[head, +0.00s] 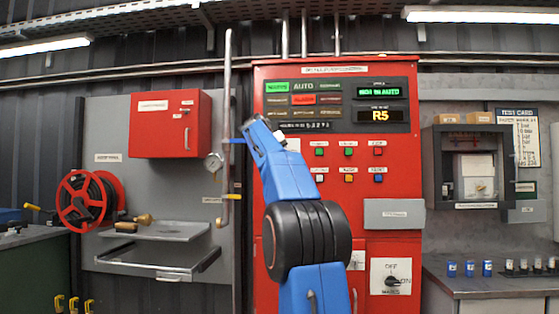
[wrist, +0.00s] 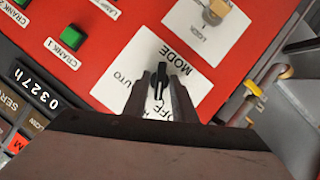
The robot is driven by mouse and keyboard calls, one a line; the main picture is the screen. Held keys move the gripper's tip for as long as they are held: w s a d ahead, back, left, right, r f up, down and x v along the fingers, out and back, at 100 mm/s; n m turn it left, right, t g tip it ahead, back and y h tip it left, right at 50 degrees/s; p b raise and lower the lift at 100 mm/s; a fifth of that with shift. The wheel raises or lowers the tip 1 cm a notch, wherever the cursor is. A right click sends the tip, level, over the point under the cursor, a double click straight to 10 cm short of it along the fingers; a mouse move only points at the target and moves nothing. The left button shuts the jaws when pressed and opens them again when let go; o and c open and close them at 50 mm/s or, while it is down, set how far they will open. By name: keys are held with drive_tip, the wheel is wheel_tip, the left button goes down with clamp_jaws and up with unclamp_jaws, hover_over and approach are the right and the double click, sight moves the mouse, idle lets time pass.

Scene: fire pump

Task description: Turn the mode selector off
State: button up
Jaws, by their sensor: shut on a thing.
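The mode selector (wrist: 159,80) is a black knob on a white plate (wrist: 182,72) lettered MODE, AUTO and OFF. In the wrist view my gripper (wrist: 159,88) has one finger on each side of the knob and is shut on it. The knob's long bar runs between the fingers, with one end toward the OFF lettering, which the fingers and gripper body partly cover. In the head view my blue arm hides the knob and the gripper tips; only a white plate edge (head: 293,145) shows beside the arm.
The red control panel (head: 400,140) has a green display (head: 379,92) that seems to read NOT IN AUTO, and an R5 display (head: 380,116). Push buttons sit right of my arm. A vertical pipe (head: 227,100) stands close at the left. A lower OFF/ON switch (head: 391,281) is separate.

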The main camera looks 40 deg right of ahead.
drive_tip(key=shift+w+f+n+g+h, duration=0.15)
drive_tip(key=shift+n+g+h, duration=0.35)
drive_tip(key=shift+n, duration=0.7)
drive_tip(key=o, duration=0.7)
drive_tip(key=v, duration=1.7)
drive_tip(key=shift+a+f, duration=0.25)
drive_tip(key=shift+s+f, duration=0.1)
drive_tip(key=shift+s, duration=0.15)
